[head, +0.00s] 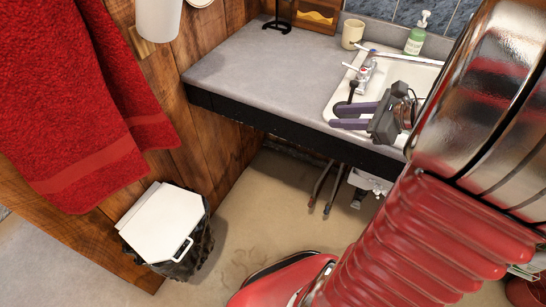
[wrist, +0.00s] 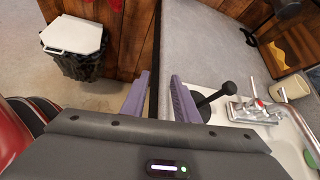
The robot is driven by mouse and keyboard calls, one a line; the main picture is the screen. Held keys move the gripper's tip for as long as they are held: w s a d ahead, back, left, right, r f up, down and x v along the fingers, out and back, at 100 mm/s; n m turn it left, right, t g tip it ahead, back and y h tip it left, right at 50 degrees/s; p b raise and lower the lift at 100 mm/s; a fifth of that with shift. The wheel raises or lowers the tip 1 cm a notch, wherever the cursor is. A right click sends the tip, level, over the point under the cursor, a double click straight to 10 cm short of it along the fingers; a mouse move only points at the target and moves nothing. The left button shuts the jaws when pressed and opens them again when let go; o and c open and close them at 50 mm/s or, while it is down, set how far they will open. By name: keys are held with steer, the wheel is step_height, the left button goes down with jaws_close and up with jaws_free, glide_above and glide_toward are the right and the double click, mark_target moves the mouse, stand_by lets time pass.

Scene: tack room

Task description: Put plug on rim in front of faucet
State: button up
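The plug, a black stopper with a ball-topped stem, shows in the head view (head: 352,88) and the wrist view (wrist: 227,89). It appears to stand upright on the sink's front-left rim, close to the faucet (head: 367,71). In the wrist view the faucet (wrist: 251,110) is just right of the plug. My gripper (head: 333,116) is open and empty, over the counter's front edge. In the wrist view the plug is outside the right finger of my gripper (wrist: 161,76), which partly hides its base. The white sink (head: 339,98) is partly hidden by my arm.
A beige cup (head: 352,34) and a green soap bottle (head: 415,38) stand behind the sink. The grey counter (head: 250,65) left of the sink is mostly clear. A black stand (head: 278,17) is at its back. A lidded bin (head: 160,222) and red towel (head: 80,100) are at left.

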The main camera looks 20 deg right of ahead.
steer(key=s+a+r+n+g+h, duration=0.2)
steer(key=s+a+n, duration=0.2)
steer(key=a+n, duration=0.7)
steer(key=s+a+r+n+g+h, duration=0.2)
steer(key=s+a+n, duration=0.2)
steer(key=a+n, duration=0.8)
steer(key=n, duration=0.4)
steer(key=shift+a+n+g+h, duration=0.3)
steer(key=shift+n+g+h, duration=0.1)
steer(key=shift+d, duration=0.15)
